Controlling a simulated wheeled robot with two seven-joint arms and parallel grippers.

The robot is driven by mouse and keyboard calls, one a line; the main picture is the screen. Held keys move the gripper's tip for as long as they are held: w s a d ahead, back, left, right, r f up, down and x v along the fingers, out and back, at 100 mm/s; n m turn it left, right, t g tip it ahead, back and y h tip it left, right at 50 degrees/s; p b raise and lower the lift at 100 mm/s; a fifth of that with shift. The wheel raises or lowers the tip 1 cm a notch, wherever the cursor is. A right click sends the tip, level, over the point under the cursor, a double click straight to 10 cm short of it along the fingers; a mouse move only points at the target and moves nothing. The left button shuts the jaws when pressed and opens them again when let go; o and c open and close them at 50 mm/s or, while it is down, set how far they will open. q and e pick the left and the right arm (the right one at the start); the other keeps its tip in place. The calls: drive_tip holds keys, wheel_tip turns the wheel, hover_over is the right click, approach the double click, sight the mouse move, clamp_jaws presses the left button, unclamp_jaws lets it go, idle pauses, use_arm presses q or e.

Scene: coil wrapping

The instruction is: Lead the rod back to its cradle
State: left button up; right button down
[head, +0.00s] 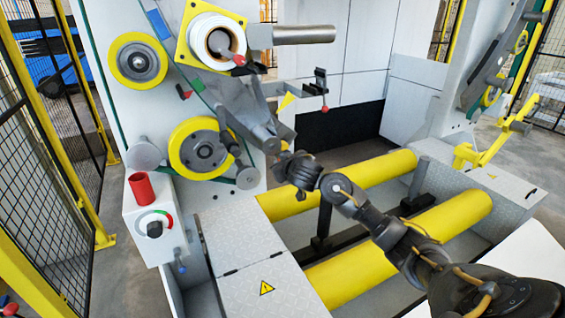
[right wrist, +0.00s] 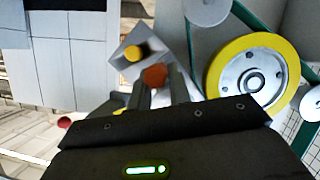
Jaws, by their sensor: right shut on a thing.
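My right gripper (head: 281,153) reaches in from the lower right to the end of a grey machine arm (head: 243,112) on the white panel. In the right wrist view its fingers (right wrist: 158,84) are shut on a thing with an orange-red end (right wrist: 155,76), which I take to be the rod. The rod's length is hidden in both views. A black forked bracket (head: 320,76) with a red knob stands up and right of the gripper, apart from it; I cannot tell whether it is the cradle. My left gripper is not in view.
Yellow wheels (head: 199,148) and a grey horizontal bar (head: 303,34) stick out from the panel near my right gripper. Two yellow rollers (head: 400,244) lie below my right arm. A control box (head: 155,225) with a red cylinder stands at the left.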

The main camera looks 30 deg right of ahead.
drive_tip(key=shift+w+a+b, duration=0.15)
drive_tip(key=shift+a+b, duration=0.45)
drive_tip(key=shift+a, duration=0.7)
drive_tip(key=shift+w+a+b, duration=0.15)
drive_tip(key=shift+a+b, duration=0.45)
drive_tip(key=shift+a, duration=0.65)
drive_tip(key=shift+f, duration=0.1)
drive_tip(key=shift+a, duration=0.1)
drive_tip(key=shift+w+a+r+p, duration=0.15)
drive_tip(key=shift+a+r, duration=0.75)
drive_tip(key=shift+a, duration=0.05)
drive_tip(key=shift+w+a+r+p, duration=0.1)
drive_tip(key=shift+a+r+p, duration=0.05)
drive_tip(key=shift+a+r, duration=0.75)
drive_tip(key=shift+d, duration=0.2)
